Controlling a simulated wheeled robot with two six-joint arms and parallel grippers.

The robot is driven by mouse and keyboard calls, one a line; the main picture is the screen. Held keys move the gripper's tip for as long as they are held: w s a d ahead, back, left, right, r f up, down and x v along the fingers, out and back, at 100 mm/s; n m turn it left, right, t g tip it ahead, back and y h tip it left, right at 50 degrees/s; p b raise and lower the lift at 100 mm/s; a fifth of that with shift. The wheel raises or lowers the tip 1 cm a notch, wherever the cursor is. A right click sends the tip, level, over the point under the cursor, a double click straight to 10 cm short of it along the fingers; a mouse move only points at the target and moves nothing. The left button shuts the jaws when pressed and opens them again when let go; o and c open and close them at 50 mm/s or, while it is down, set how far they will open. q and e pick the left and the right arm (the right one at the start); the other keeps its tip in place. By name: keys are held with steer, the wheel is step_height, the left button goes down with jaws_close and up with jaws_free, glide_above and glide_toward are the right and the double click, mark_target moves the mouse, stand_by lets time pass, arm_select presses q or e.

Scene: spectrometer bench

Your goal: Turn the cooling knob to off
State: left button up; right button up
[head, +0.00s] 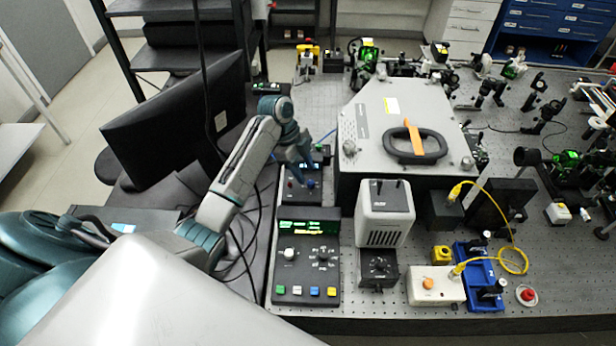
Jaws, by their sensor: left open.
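My left gripper (300,172) is open and points down over a small dark control box (303,196) with a lit display and a red part. The gripper hides some of this box, and I cannot tell whether it touches it. Nearer the front edge stands a larger dark control panel (281,268) with a green and yellow readout, a white knob (289,254), a black knob (322,256) and coloured buttons. A black knob (378,265) also sits below a white vented unit (386,212). The labels are too small to tell which knob is the cooling one. My right gripper is out of view.
A grey enclosure (375,130) with a black handle stands right of the gripper. A monitor (178,115) stands on the left, close to my left arm. A white box (435,285) and a yellow cable (497,208) lie at the front right.

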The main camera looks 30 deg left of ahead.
mark_target(310, 182)
arm_select(q)
steer(key=x, duration=0.2)
steer(key=shift+d+f, duration=0.1)
steer(key=shift+f, duration=0.15)
steer(key=shift+d+f, duration=0.15)
steer(key=shift+f, duration=0.3)
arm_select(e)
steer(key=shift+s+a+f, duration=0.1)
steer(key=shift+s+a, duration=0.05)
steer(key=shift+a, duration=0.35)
arm_select(q)
jaws_close()
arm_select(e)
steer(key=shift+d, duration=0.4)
